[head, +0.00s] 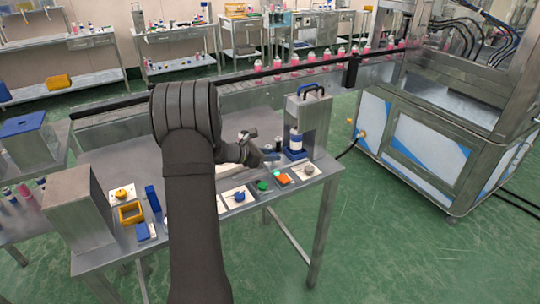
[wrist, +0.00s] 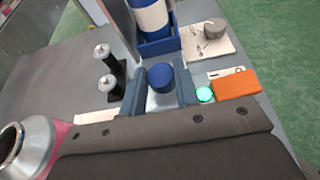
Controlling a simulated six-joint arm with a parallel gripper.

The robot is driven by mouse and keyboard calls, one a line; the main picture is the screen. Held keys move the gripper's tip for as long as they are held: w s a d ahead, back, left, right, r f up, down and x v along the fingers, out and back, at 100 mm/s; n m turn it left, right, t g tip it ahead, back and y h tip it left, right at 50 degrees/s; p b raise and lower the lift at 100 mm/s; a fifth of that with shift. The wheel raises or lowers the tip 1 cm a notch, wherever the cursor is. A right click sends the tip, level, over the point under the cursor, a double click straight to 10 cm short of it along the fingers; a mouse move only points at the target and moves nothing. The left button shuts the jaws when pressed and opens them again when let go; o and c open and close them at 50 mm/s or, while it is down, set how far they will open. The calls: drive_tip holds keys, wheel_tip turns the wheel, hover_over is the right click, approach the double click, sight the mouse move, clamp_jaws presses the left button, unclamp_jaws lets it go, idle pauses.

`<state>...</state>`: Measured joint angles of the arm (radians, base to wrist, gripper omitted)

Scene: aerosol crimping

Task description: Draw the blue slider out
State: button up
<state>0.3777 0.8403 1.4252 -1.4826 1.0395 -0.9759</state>
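The blue slider (head: 297,154) sits at the foot of the grey metal press (head: 317,120) and carries an upright blue-and-white can (head: 296,140). In the wrist view the slider (wrist: 160,48) is at the top centre, with the can (wrist: 150,15) standing in it. A round blue knob (wrist: 160,77) is in front of the slider. My gripper (wrist: 162,82) has one finger on each side of the knob and looks open. I cannot tell whether either finger touches the knob. In the head view my arm partly hides my gripper (head: 262,156).
Two black posts with silver tops (wrist: 110,72) stand left of my fingers. A green button (wrist: 205,93), an orange block (wrist: 237,83) and a grey knob on a white plate (wrist: 214,31) are to the right. A pink bottle with a metal top (wrist: 28,145) is at lower left.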

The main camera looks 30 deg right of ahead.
clamp_jaws()
drive_tip(key=a, duration=1.2)
drive_tip(key=shift+a, duration=0.3)
drive_tip(key=o, duration=1)
unclamp_jaws()
drive_tip(key=v, duration=1.7)
drive_tip(key=shift+a, duration=0.3)
drive_tip(key=shift+d, duration=0.15)
